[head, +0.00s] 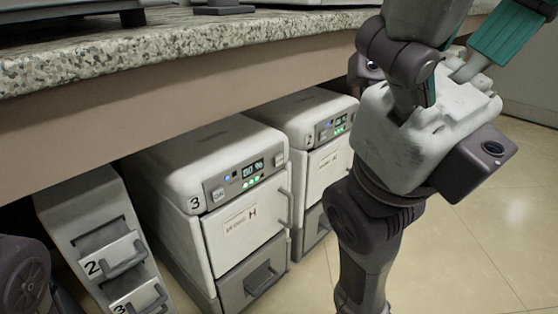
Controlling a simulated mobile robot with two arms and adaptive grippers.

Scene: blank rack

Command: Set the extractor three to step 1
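The extractor marked 3 (228,157) is a white box unit under the counter, left of centre in the head view. Its grey control panel (246,176) has a small lit display that seems to read 50 %, blue and green lights, and buttons at both ends. Below are a white front with a handle and a grey drawer, both shut. My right gripper (472,25) is at the upper right, away from the extractor and not touching it. Its fingers look apart and empty, with the tips cut off by the top edge. My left gripper is not in view.
A similar white unit (300,112) with a lit panel stands to the right, partly behind my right arm. A narrow unit (85,205) with drawers marked 2 and 3 stands left. The speckled counter (150,45) overhangs them. Tiled floor (480,240) is clear at right.

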